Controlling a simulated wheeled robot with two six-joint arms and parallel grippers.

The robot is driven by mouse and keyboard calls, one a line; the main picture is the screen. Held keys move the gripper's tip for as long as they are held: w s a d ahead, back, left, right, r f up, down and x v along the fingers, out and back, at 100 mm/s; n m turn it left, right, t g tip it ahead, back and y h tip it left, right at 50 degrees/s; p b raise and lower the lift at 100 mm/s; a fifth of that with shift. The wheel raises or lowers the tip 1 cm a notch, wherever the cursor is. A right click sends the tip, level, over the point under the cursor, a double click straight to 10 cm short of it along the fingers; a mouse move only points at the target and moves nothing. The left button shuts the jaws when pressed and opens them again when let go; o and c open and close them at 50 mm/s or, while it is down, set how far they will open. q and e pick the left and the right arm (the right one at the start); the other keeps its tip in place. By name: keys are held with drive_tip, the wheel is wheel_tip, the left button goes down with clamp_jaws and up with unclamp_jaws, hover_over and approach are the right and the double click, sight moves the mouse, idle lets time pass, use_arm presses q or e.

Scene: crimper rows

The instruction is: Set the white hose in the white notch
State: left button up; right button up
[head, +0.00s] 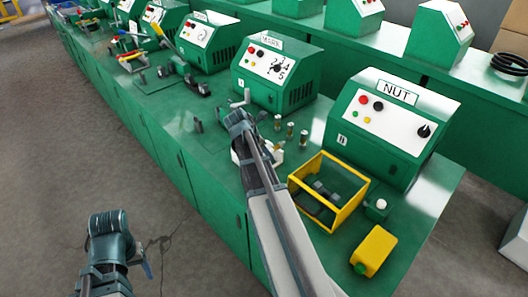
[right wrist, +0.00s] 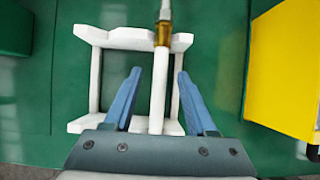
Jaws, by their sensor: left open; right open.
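The white hose (right wrist: 160,90) lies lengthwise in the right wrist view, with a brass fitting (right wrist: 163,34) at its far end. It passes over the far bar of a white frame (right wrist: 84,85), right of its middle; I cannot tell whether it sits down in a notch. Its near end is hidden by my palm. My right gripper (right wrist: 158,73) is open, one blue finger on each side of the hose with gaps. In the head view the white frame (head: 278,155) is mostly hidden by my right arm. My left gripper (head: 146,269) is open, over the floor.
A yellow open-framed tray (head: 327,224) stands right of the white frame; its yellow side (right wrist: 290,75) is close in the right wrist view.

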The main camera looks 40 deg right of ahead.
drive_tip(key=p+v, duration=1.2)
drive_tip(key=v, duration=0.1)
drive_tip(key=shift+a+r, duration=0.15)
drive_tip(key=shift+r, duration=0.25)
idle(0.3)
drive_tip(key=s+a+f+m+y, duration=0.1)
drive_tip(key=s+a+m, duration=0.3)
drive_tip(key=a, duration=0.7)
drive_tip(key=s+a+f+m+y, duration=0.1)
drive_tip(key=s+a+m, duration=0.4)
drive_tip(key=a, duration=0.7)
drive_tip(key=s+a+m+y, duration=0.2)
drive_tip(key=s+a+m, duration=0.2)
drive_tip(key=a, duration=0.8)
drive_tip(key=shift+s+a+f+m+g+y, duration=0.25)
drive_tip(key=shift+s+f+m+g+y, duration=0.15)
drive_tip(key=shift+m, duration=0.7)
